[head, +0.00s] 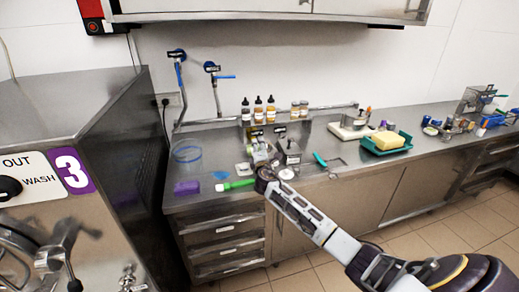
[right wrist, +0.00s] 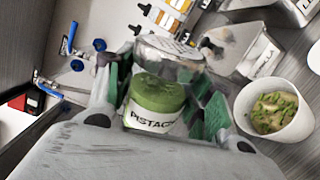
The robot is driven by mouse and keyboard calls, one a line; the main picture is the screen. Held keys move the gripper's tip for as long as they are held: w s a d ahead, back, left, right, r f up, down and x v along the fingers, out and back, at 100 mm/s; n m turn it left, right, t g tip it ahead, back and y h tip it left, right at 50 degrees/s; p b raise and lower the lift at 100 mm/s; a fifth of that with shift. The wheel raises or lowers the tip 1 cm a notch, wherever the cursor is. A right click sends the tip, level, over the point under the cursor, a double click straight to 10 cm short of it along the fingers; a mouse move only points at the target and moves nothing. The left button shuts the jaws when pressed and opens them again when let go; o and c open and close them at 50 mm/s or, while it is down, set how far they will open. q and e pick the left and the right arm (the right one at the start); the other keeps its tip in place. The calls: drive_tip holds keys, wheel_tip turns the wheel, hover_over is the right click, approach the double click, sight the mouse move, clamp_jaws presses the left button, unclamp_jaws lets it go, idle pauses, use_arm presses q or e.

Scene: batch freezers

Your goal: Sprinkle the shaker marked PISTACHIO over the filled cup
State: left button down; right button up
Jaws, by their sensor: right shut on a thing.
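My right gripper (head: 264,178) is over the counter in the head view. In the right wrist view my right gripper (right wrist: 167,98) is shut on the pistachio shaker (right wrist: 155,105), with its green pads on both sides. The shaker is clear with a perforated metal-coloured lid, green contents and a white PISTACHIO label. The filled cup (right wrist: 272,112) is white, holds a pale filling with green bits on top, and is to the right of the shaker, apart from it. In the head view a small white round shape beside the gripper may be this cup. My left gripper is not in view.
Several dropper bottles (head: 258,108) are on the back shelf. A green-handled tool (head: 236,184), a purple block (head: 187,187) and a green tray with a yellow sponge (head: 387,141) are on the steel counter (head: 340,160).

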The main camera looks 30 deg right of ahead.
idle(0.5)
drive_tip(key=shift+r+n+p, duration=0.75)
drive_tip(key=shift+n+p, duration=0.4)
drive_tip(key=shift+p, duration=0.55)
drive_tip(key=shift+r+n+p, duration=0.75)
drive_tip(key=shift+n+p, duration=0.4)
drive_tip(key=shift+p, duration=0.5)
drive_tip(key=shift+r, duration=0.1)
drive_tip(key=shift+r+n+p, duration=0.3)
drive_tip(key=shift+n+p, duration=0.1)
drive_tip(key=shift+n, duration=0.2)
drive_tip(key=shift+r+n, duration=0.45)
drive_tip(key=shift+n, duration=0.4)
drive_tip(key=shift+r+n, duration=0.4)
drive_tip(key=shift+n, duration=0.45)
drive_tip(key=shift+r, duration=0.1)
drive_tip(key=shift+r+n, duration=0.3)
drive_tip(key=shift+n, duration=0.75)
drive_tip(key=shift+r+n, duration=0.3)
drive_tip(key=shift+n, duration=0.7)
drive_tip(key=shift+r+n, duration=0.3)
drive_tip(key=shift+n, duration=0.75)
